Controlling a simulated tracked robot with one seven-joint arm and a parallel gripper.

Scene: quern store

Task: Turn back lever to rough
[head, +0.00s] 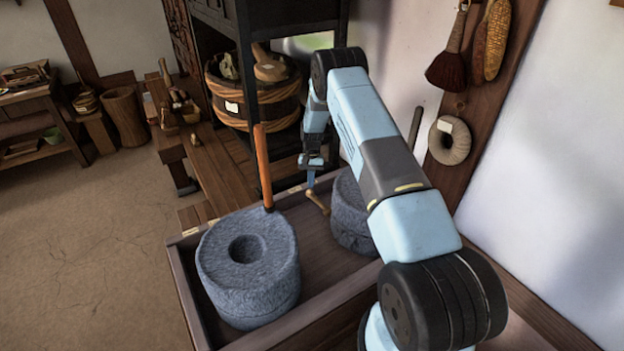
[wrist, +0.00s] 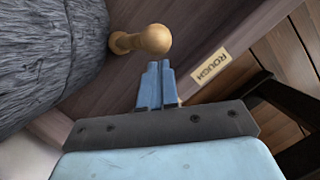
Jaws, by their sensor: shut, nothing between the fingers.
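The back lever (head: 317,202) is a short pale wooden peg beside the back quern stone (head: 348,212), partly hidden by my arm. In the wrist view the lever's round knob (wrist: 154,39) lies just beyond my fingertips, with a small gap in the picture. The quern's rough grey side (wrist: 50,50) is at the left there. A tag reading ROUGH (wrist: 211,66) sits on the wooden edge to the right of my fingers. My gripper (head: 311,180) is shut and empty; its blue fingers (wrist: 157,68) also show in the wrist view.
A larger front quern (head: 248,265) stands in the wooden tray (head: 183,290), with an upright orange-brown handle (head: 263,165) at its back edge. A dark rack (head: 245,70) with a wooden tub (head: 290,115) stands behind. A wall post (head: 480,130) is at right.

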